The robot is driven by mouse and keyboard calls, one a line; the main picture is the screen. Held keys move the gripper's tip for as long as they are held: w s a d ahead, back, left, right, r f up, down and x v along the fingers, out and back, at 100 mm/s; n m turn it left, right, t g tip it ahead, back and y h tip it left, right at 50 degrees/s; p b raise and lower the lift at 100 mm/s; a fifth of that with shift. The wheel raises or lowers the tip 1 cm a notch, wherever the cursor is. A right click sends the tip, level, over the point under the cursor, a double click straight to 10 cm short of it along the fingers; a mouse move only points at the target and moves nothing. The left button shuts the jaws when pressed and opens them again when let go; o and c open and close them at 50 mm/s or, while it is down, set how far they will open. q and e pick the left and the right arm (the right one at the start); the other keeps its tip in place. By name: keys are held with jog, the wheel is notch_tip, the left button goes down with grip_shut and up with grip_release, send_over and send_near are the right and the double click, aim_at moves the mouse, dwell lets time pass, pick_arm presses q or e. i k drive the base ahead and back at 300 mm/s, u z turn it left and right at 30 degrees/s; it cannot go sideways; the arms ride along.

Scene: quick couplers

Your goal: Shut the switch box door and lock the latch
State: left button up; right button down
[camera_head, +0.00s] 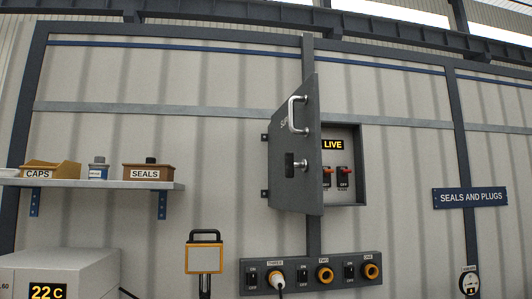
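The switch box (345,191) is mounted on a dark post on the wall, right of the middle of the head view. Its grey door (296,160) stands open, hinged at the left and swung out toward me, and covers the left part of the box. The door carries a silver bar handle (293,115) near its top. Below it is a latch (299,164) with a dark plate and a small silver knob. Inside the box, a LIVE label (332,145) and two red-tipped switches show. Neither of my grippers shows in this view.
Below the box is a socket panel (310,285), with a plug in its left socket. A shelf (90,184) with CAPS and SEALS boxes is at the left. A yellow-framed panel (205,258) and a white cabinet (60,270) stand lower left. Space right of the box looks clear.

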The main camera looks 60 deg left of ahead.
aim_at(296, 125)
jog(key=u, duration=1.9)
jog(key=i, duration=0.5)
jog(key=k, duration=0.1)
jog(key=u, duration=0.1)
